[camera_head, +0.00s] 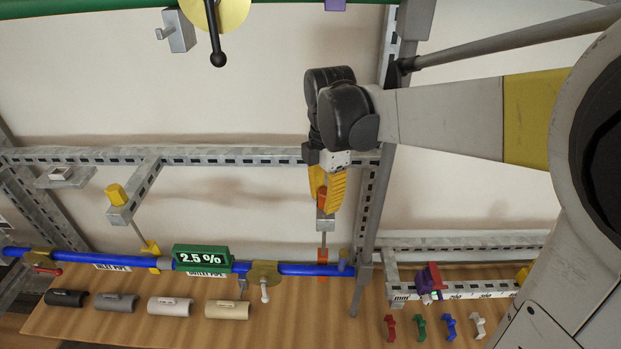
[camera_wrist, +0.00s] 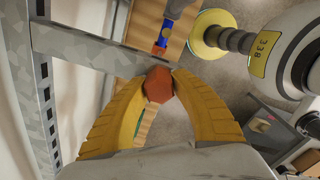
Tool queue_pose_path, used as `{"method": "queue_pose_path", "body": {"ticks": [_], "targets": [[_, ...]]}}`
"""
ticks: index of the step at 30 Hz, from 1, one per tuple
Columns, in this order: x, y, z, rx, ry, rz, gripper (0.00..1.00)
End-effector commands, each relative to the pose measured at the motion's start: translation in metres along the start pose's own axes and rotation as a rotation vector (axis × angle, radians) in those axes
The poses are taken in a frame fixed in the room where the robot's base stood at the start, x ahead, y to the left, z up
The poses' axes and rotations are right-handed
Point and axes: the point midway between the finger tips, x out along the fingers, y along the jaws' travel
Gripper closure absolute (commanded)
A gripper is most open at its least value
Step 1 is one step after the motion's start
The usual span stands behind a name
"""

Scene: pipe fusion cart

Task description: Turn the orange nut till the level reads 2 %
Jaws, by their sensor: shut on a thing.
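The orange nut (camera_wrist: 158,85) sits between the two yellow fingers of my gripper (camera_wrist: 160,88) in the wrist view, with both fingertips against its sides. In the head view my gripper (camera_head: 326,196) points down, and the orange nut (camera_head: 322,197) shows between the fingers, partly covered by them. The nut is above a grey bracket on a vertical rod that runs down to the blue pipe (camera_head: 300,269). The green level display (camera_head: 202,258) on the pipe reads 2.5 %.
Several half-round pipe pieces (camera_head: 170,306) lie on the wooden table (camera_head: 290,325). Several small coloured clips (camera_head: 419,326) lie at the right. A metal frame rail (camera_head: 230,156) runs behind my gripper, and an upright post (camera_head: 372,205) stands close to its right.

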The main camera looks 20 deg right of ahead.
Motion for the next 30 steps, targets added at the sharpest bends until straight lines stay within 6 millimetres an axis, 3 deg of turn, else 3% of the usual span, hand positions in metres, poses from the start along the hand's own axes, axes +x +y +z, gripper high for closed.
{"method": "queue_pose_path", "body": {"ticks": [5, 6, 7, 8, 19, 30], "targets": [[0.000, 0.000, 0.000, 0.001, -0.001, 0.000, 1.00], [0.000, 0.000, 0.000, 0.001, -0.001, 0.000, 0.60], [0.000, 0.000, 0.000, 0.001, -0.001, 0.000, 0.51], [0.000, 0.000, 0.000, 0.001, -0.001, 0.000, 0.49], [-0.007, 0.000, 0.000, 0.001, 0.000, 0.000, 0.49], [-0.066, 0.000, 0.001, 0.002, 0.000, 0.000, 0.49]]}}
